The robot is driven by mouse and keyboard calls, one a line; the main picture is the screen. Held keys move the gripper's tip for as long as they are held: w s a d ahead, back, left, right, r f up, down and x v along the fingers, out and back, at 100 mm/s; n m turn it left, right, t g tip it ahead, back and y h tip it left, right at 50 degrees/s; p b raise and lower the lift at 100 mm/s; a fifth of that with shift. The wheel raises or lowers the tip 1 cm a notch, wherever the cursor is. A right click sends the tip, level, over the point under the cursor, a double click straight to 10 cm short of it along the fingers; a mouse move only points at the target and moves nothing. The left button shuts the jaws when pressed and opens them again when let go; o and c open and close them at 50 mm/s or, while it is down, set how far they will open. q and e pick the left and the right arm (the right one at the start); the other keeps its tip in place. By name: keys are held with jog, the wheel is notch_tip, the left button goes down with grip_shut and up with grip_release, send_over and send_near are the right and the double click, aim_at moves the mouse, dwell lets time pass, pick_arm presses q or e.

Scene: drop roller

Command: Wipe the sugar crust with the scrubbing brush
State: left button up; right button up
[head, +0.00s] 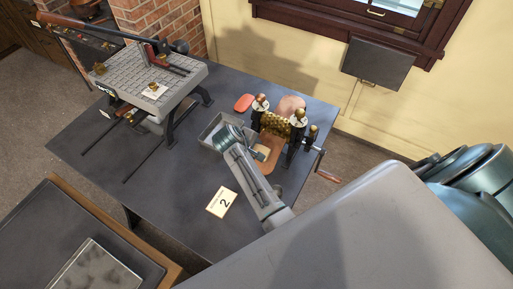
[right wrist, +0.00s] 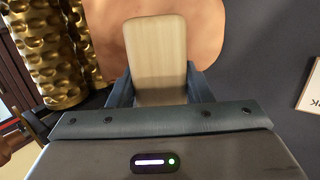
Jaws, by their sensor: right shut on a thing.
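My right gripper (head: 254,154) reaches in at the front of the drop roller (head: 275,126). In the right wrist view the gripper (right wrist: 157,92) is shut on a pale wooden block (right wrist: 157,45), which looks like the back of the scrubbing brush; it shows as a small tan patch in the head view (head: 262,153). Its bristles are hidden. The block is over an orange-brown plate (right wrist: 207,35), also in the head view (head: 272,165). I cannot tell whether it touches the plate. I cannot make out the sugar crust. My left gripper is not in view.
Brass patterned rollers (right wrist: 48,50) are close left of the brush. A crank handle (head: 328,177) sticks out right of the machine. A grey tray (head: 211,131) and orange-red oval (head: 243,102) are nearby.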

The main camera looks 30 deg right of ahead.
jog(key=shift+w+d+r, duration=0.45)
jog(key=shift+d+r, duration=0.1)
jog(key=shift+d, duration=0.25)
jog(key=shift+s+d, duration=0.6)
jog(key=shift+s, duration=0.5)
jog(key=shift+s+d, duration=0.65)
jog(key=shift+s, duration=0.45)
jog(key=shift+s+d, duration=0.6)
jog(key=shift+s, duration=0.5)
jog(key=shift+s+v, duration=0.2)
jog(key=shift+v, duration=2.7)
jog(key=shift+d+r, duration=0.1)
jog(key=shift+d, duration=0.05)
jog(key=v, duration=0.3)
jog(key=shift+s, duration=0.2)
